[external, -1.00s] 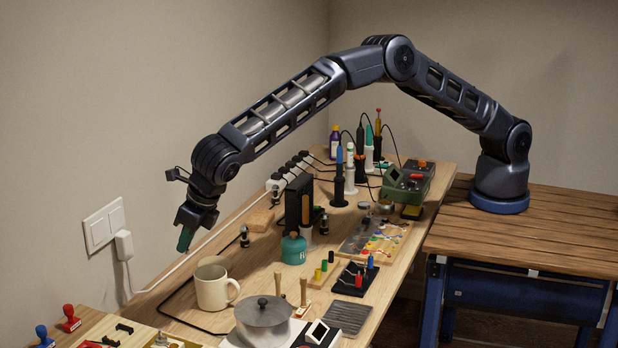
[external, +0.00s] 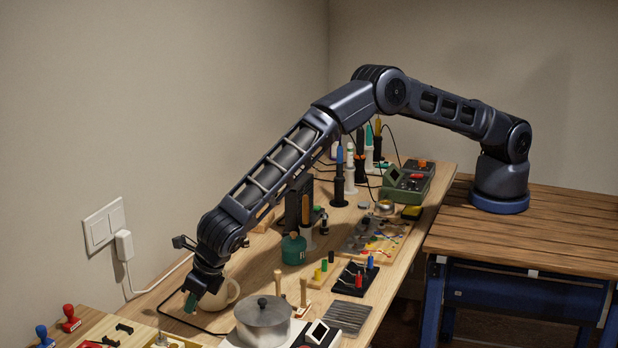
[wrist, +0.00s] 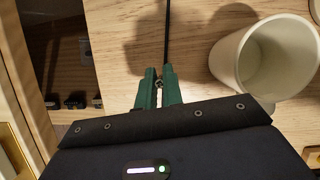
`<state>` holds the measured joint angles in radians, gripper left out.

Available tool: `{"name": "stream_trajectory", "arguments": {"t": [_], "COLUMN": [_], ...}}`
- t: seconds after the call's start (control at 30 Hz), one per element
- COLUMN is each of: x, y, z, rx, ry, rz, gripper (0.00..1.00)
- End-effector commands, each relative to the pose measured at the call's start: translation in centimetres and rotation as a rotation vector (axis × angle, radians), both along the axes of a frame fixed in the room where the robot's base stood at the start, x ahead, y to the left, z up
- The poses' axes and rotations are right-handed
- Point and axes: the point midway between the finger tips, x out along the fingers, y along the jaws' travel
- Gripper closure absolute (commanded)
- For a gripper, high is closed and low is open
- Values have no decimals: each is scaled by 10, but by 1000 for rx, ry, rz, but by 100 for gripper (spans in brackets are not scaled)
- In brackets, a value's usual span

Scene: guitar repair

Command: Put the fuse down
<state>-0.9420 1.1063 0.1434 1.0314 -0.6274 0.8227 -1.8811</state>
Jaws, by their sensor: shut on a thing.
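My gripper (external: 190,303) has green fingertips and hangs low over the left side of the long workbench, in front of the cream mug in the external view. In the wrist view my gripper (wrist: 159,90) is shut on a tiny thing between its tips, which I take for the fuse (wrist: 158,82). Only a small dark and metallic bit of it shows. The fuse is too small to make out in the external view. Bare light wood lies beyond the tips in the wrist view, and the height above it is hard to tell.
The cream mug (external: 228,292) stands close beside my gripper; in the wrist view the mug (wrist: 258,60) is at right. A black cable (wrist: 167,35) runs past the tips. A lidded pot (external: 262,322) and a wooden board with stamps (external: 71,318) are nearby.

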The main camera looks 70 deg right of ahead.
Motion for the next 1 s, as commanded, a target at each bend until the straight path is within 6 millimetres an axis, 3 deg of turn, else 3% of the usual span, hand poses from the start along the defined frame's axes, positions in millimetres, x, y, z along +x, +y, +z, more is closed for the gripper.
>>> {"name": "stream_trajectory", "arguments": {"t": [0.3, 0.7, 0.83, 1.0], "x": [-1, 0, 0, 0], "y": [0, 0, 0, 0], "z": [-38, -43, -43, -43], "rx": [-1, -1, -1, -1], "ry": [1, 1, 1, 1], "rz": [2, 1, 1, 1], "gripper": [100, 100, 70, 70]}}
